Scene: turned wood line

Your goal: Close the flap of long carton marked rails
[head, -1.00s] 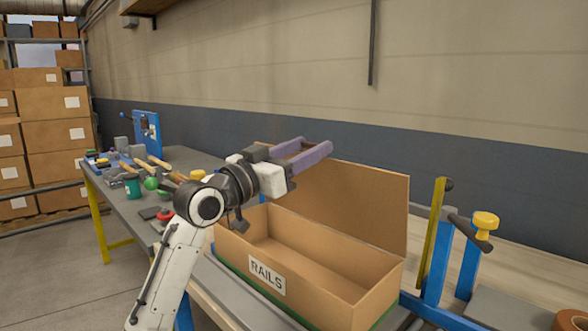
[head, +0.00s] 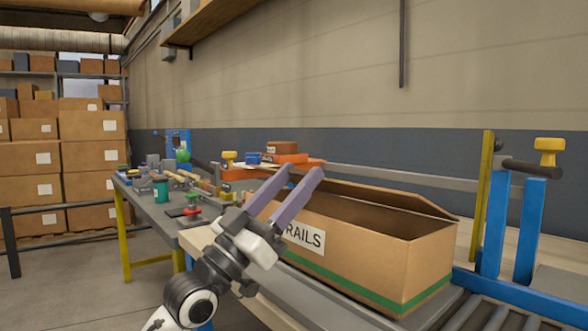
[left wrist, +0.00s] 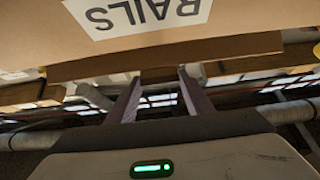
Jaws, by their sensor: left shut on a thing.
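The long brown carton (head: 385,262) marked RAILS stands at the right in the head view, with a green stripe low on its side. Its flap (head: 400,198) is tilted low over the top, leaving a dark gap above the front wall. My left gripper (head: 305,172) comes up in front of the carton's left part, covering the edge of the label (head: 305,237). Its purple fingers are some way apart, at the flap's edge, with a brown piece between the tips in the left wrist view (left wrist: 158,74). The exact contact is hard to see. My right gripper is out of view.
A blue stand with a yellow knob (head: 545,150) is right of the carton, beside rollers (head: 490,315). A workbench with tools and a green cup (head: 160,188) lies to the left. Stacked boxes (head: 90,125) fill the far left. Floor in front of them is clear.

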